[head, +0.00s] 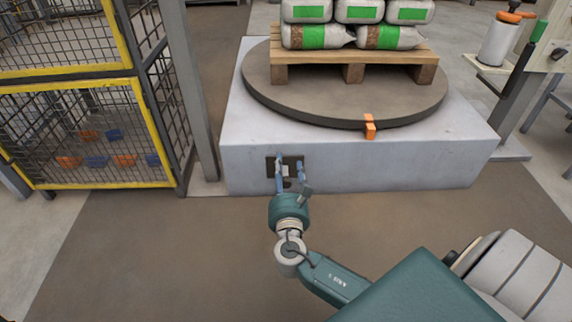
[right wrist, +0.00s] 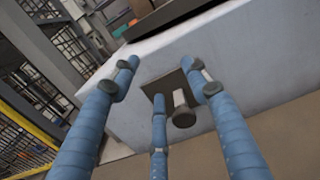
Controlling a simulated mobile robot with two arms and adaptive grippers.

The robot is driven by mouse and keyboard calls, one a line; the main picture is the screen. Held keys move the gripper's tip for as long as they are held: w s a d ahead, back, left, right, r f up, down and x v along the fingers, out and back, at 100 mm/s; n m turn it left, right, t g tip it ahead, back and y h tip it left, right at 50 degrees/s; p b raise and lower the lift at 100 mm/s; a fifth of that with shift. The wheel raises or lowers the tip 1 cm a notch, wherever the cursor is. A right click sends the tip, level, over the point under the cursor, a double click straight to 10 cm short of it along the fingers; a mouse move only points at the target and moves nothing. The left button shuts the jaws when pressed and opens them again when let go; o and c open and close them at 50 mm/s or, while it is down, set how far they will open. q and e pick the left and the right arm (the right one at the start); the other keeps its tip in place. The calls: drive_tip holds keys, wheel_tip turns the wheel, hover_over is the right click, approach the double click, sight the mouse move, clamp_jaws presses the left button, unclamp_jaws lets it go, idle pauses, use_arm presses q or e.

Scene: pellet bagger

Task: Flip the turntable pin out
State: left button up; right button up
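The turntable (head: 345,100) is a dark round disc on a pale grey base (head: 400,160). A dark plate (head: 270,168) is set in the base's front face, partly hidden by my fingers. In the right wrist view, a short pale pin with a dark round knob (right wrist: 183,118) sticks out from this plate. My right gripper (head: 279,161) is in front of the plate, its blue fingers pointing at it. It is open, with the fingers spread around the pin in the right wrist view (right wrist: 160,76); I cannot tell whether any finger touches it. My left gripper is not in view.
A wooden pallet (head: 355,57) with green and white bags stands on the turntable. An orange marker (head: 370,127) is on the disc's front edge. A yellow-framed mesh cage (head: 90,135) is at left, a control post (head: 525,75) at right. The floor before the base is clear.

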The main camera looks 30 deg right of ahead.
drive_tip(key=shift+r, duration=1.35)
